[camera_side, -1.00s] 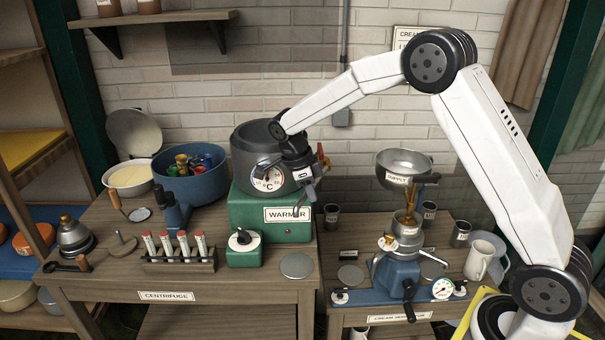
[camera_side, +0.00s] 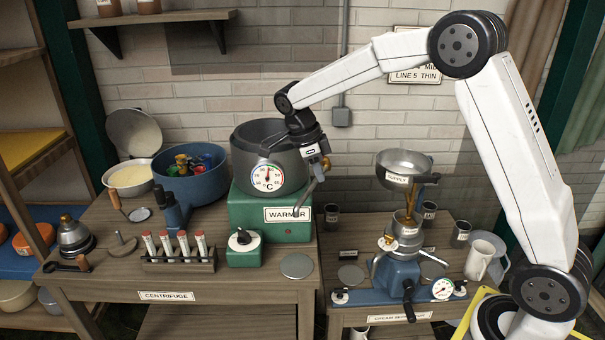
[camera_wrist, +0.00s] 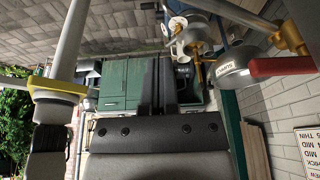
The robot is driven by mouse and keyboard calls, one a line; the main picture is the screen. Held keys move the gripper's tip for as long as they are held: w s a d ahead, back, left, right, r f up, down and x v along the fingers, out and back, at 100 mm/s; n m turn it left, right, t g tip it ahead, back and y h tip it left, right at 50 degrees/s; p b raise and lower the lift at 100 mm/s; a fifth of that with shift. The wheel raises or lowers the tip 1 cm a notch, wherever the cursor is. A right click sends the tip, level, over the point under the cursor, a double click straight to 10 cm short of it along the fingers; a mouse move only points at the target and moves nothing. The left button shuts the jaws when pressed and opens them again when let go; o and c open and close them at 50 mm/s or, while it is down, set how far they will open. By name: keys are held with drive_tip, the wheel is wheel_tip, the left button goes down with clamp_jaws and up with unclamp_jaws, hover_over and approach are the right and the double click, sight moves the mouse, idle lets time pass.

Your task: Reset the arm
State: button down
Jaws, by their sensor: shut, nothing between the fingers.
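My gripper (camera_side: 308,193) is shut and empty in the side view. It hangs in the air at the right edge of the dark pot on the green warmer (camera_side: 290,213), its fingers pointing down. In the wrist view my gripper's dark fingers (camera_wrist: 168,55) lie side by side in the upper middle. My white arm reaches in from the right above the cream separator (camera_side: 392,268).
The supply bowl (camera_side: 404,162) stands high right of my gripper, and shows in the wrist view (camera_wrist: 232,62). The blue bowl (camera_side: 190,182), white bowl (camera_side: 130,180) and tube rack (camera_side: 180,262) are left. Air above the separator's left side is clear.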

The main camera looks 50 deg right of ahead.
drive_tip(key=shift+v, duration=1.6)
drive_tip(key=shift+d, duration=0.15)
drive_tip(key=s+a+f+n+t+y, duration=0.1)
drive_tip(key=s+a+f+n+t, duration=0.1)
drive_tip(key=s+f+n, duration=0.3)
drive_tip(key=s+a+f+n+t+y, duration=0.1)
drive_tip(key=s+a+f+n+t, duration=0.2)
drive_tip(key=s+n, duration=1)
drive_tip(key=shift+s+a+f+n+y, duration=0.35)
drive_tip(key=shift+f+n, duration=0.95)
drive_tip(key=shift+n, duration=3)
drive_tip(key=shift+w+a, duration=0.1)
drive_tip(key=shift+w, duration=0.1)
